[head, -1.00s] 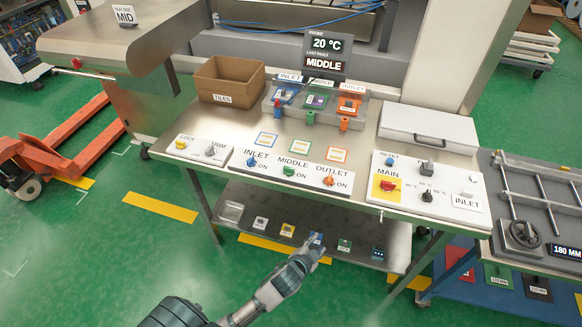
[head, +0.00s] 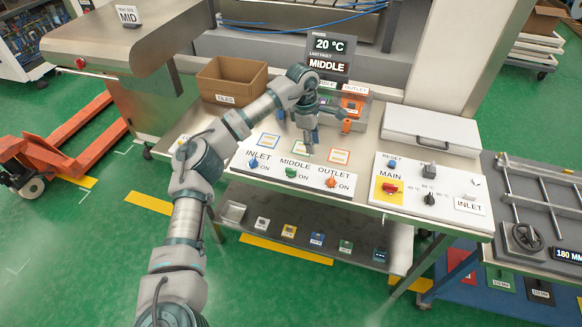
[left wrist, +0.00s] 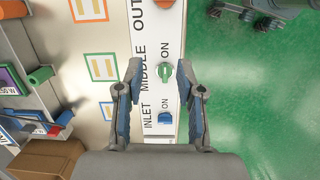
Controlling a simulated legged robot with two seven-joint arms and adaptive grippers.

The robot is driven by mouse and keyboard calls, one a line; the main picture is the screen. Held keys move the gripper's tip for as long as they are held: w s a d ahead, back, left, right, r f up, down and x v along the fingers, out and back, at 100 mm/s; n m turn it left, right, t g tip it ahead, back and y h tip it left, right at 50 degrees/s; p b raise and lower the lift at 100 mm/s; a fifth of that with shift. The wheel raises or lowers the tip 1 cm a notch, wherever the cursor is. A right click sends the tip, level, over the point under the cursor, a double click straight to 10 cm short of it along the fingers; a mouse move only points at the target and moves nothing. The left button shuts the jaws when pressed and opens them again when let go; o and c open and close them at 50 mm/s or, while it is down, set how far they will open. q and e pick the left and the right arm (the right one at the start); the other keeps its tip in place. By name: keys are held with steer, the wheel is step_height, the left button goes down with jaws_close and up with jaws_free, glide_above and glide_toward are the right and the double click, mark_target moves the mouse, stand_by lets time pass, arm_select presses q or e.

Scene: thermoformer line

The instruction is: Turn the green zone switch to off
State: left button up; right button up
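The green zone switch (head: 291,172) is on the white three-switch panel (head: 262,173), by the MIDDLE and ON labels. A blue INLET switch (head: 252,162) and an orange OUTLET switch (head: 330,181) sit either side of it. My left gripper (head: 308,150) is above the panel's back edge, pointing down, just behind the green switch. In the left wrist view the two fingers (left wrist: 160,75) are spread and empty, and the green switch (left wrist: 164,70) shows between their tips, apart from them. I cannot tell the height gap. My right gripper is not in view.
A display (head: 328,55) reads 20 °C and MIDDLE. The cardboard TILES box (head: 231,80) and holders with coloured parts (head: 353,103) stand behind. The MAIN panel (head: 430,187) lies to the right. My left arm covers the panel on the left.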

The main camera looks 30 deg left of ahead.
arm_select(q)
step_height(320, 180, up, 4)
steer(key=y, duration=0.2)
glide_above(291, 169)
steer(key=shift+n+g, duration=0.3)
steer(key=shift+n, duration=0.1)
step_height(291, 169, down, 17)
steer(key=shift+a+r, duration=0.15)
steer(key=shift+r, duration=0.05)
steer(key=shift+f, duration=0.35)
steer(key=shift+d, duration=0.25)
steer(key=shift+c, duration=0.2)
steer(key=shift+a, duration=0.1)
jaws_close()
